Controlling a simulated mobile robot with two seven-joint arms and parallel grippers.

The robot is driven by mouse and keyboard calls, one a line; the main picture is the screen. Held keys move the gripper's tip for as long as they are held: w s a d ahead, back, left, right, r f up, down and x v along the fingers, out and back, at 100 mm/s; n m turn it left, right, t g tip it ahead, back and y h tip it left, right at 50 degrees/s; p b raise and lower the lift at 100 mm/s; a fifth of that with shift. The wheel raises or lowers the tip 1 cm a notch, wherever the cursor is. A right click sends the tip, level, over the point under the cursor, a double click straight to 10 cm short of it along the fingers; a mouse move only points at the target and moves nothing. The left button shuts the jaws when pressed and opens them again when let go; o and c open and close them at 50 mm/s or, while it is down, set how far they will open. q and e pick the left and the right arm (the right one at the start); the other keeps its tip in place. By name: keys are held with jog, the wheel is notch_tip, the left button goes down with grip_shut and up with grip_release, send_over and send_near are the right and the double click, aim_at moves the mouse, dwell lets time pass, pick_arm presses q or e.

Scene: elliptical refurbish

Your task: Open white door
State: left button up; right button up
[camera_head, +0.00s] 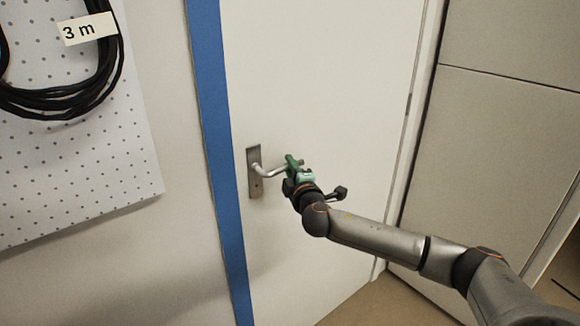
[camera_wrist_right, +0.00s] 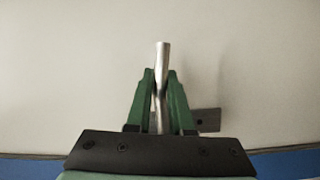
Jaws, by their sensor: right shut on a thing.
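The white door (camera_head: 320,95) fills the middle of the head view, and its surface also fills most of the right wrist view (camera_wrist_right: 75,75). It looks shut against the blue frame strip on its left. A metal lever handle (camera_head: 268,171) sticks out to the right from an upright plate (camera_head: 253,172) near the door's left edge. My right gripper (camera_head: 292,165) is at the handle's free end. In the right wrist view its green fingers (camera_wrist_right: 160,95) are closed on both sides of the handle bar (camera_wrist_right: 162,56). My left gripper is not in view.
A blue vertical strip (camera_head: 217,150) runs along the door's left side. A perforated white board (camera_head: 75,150) with a coiled black cable (camera_head: 65,102) hangs on the left wall. Pale panels (camera_head: 510,120) stand to the right. Brown floor (camera_head: 390,302) shows below.

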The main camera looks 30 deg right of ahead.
grip_shut()
dwell(0.9)
jog(key=shift+f, duration=0.1)
jog(key=shift+a+f+m+g+y+p, duration=0.35)
jog(key=shift+f+m+p, duration=0.3)
jog(key=shift+m, duration=0.4)
jog(key=shift+a+f+m+g+y+p, duration=0.1)
jog(key=shift+f+m+g+y+p, duration=0.3)
jog(key=shift+f+m, duration=0.55)
jog(key=shift+a+f+m+g+y+p, duration=0.25)
jog(key=shift+f+m+g+p, duration=0.3)
jog(key=shift+m, duration=0.65)
